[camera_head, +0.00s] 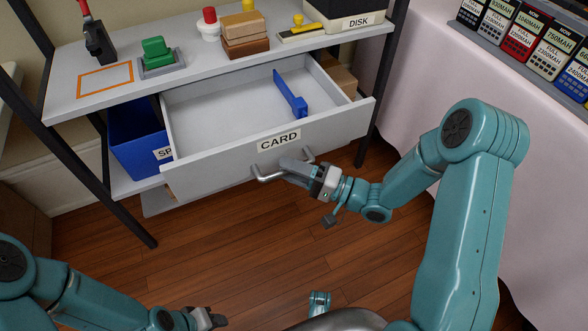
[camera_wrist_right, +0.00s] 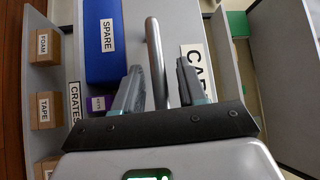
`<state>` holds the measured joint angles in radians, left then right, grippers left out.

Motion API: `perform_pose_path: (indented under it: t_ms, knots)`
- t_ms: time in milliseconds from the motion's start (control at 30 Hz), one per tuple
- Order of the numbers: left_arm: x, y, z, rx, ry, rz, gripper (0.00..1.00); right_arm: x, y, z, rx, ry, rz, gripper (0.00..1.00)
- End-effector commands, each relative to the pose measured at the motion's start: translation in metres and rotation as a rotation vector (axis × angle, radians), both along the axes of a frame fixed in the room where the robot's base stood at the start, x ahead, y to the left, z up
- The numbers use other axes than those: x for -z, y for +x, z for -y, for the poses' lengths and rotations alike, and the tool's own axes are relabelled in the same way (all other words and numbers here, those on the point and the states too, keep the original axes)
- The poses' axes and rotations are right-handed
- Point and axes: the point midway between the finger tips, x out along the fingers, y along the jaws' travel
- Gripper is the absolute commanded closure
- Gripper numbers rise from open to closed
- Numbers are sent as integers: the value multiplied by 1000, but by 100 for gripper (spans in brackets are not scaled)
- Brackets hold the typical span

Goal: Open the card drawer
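The grey card drawer (camera_head: 222,156), labelled CARD, is pulled well out from under the shelf top, its inside in view. A blue divider (camera_head: 291,95) is inside it; the rest of the tray looks empty. My right gripper (camera_head: 297,168) is at the metal bar handle (camera_head: 268,176) on the drawer front. In the right wrist view the handle bar (camera_wrist_right: 156,60) runs between the two fingers (camera_wrist_right: 160,88), with gaps beside it, so the gripper looks open around the bar. My left gripper (camera_head: 215,319) is low over the floor, away from the drawer; its finger opening is unclear.
A blue SPARE bin (camera_head: 139,140) stands left of the drawer on the lower shelf. The shelf top (camera_head: 190,70) holds stamps, blocks and a DISK box (camera_head: 345,16). A cloth-covered table (camera_head: 435,80) with boxed items is at right. Wooden floor lies clear in front.

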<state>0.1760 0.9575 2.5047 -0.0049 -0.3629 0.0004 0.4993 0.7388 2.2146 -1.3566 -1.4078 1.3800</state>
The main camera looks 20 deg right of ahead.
Motion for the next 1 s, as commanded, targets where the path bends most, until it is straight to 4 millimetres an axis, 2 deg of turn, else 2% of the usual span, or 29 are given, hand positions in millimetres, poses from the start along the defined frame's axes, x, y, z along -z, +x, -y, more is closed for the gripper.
perform_pose_path:
  t_ms: [267, 367, 800, 1000]
  knots:
    - [-2, 0, 0, 0, 0, 0, 57, 1, -4, 6, 2, 0, -2, 59]
    - [-6, 0, 0, 0, 0, 0, 57, 2, -15, 18, 5, 0, -2, 59]
    - [-23, 0, 0, 0, 0, 0, 57, 17, -90, 98, 6, 0, -1, 59]
    - [-26, 0, 0, 0, 0, 0, 57, 21, -107, 116, 2, 0, 0, 59]
